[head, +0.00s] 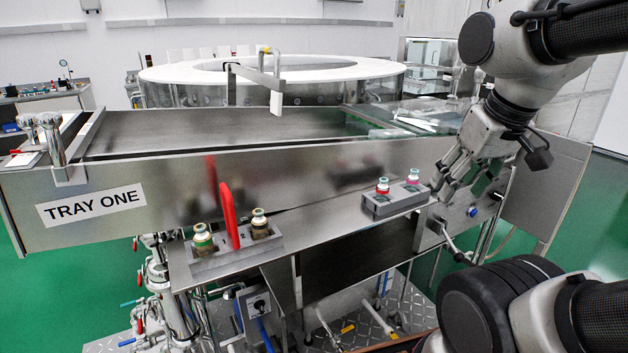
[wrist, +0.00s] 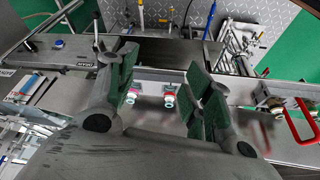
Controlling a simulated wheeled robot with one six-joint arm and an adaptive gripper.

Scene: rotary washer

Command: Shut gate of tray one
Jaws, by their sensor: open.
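Tray one is a long steel trough (head: 300,180) with a "TRAY ONE" label (head: 91,206) on its front wall, at left. I cannot clearly tell which part is its gate. A bent metal handle (head: 262,76) with a pale block on its end stands above the tray's far side. A lever with a dark knob (head: 455,250) sticks out of the steel panel at the right end. My gripper (head: 462,184) is open and empty, above and beside this panel. In the wrist view its spread fingers (wrist: 163,92) have nothing gripped between them.
A red loop handle (head: 229,215) stands between two other fittings at the front left. A round white-rimmed washer (head: 270,68) stands behind.

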